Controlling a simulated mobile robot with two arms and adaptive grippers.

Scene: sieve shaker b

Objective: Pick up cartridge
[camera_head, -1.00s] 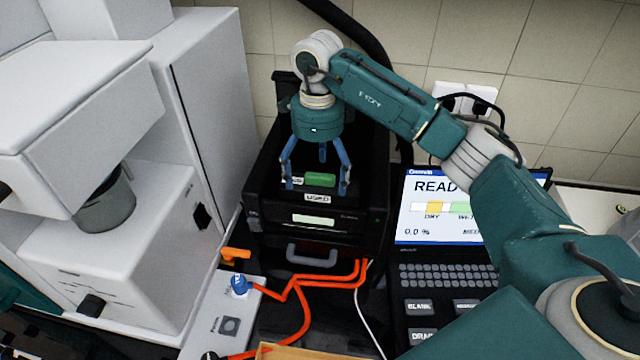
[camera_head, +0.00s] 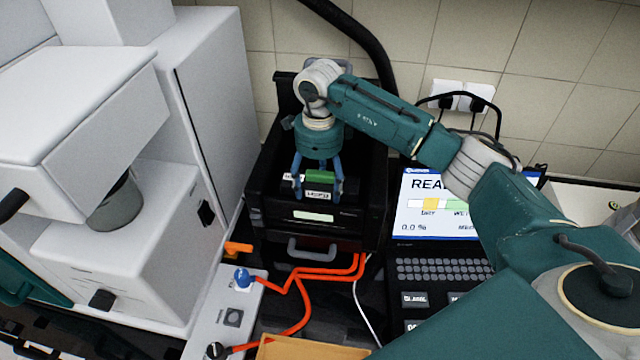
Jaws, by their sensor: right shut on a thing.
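The cartridge is a small green block (camera_head: 320,177) on the dark top of a black box-shaped unit, behind a white label. My right gripper (camera_head: 318,188) points down over it from above, with its blue fingers on either side. The fingers are shut on the cartridge. Whether it is lifted off the surface I cannot tell. The black unit (camera_head: 262,212) has a pale display and a grey handle at its front. My left gripper is not in view; a bit of teal arm shows at the left edge.
A white machine with a grey cup (camera_head: 116,205) stands left. A laptop-like terminal (camera_head: 440,250) stands right. Orange cables (camera_head: 300,280) run in front, by a panel with a blue knob (camera_head: 242,277). A tan box edge (camera_head: 310,348) is at the bottom. Black tubing (camera_head: 370,50) passes behind.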

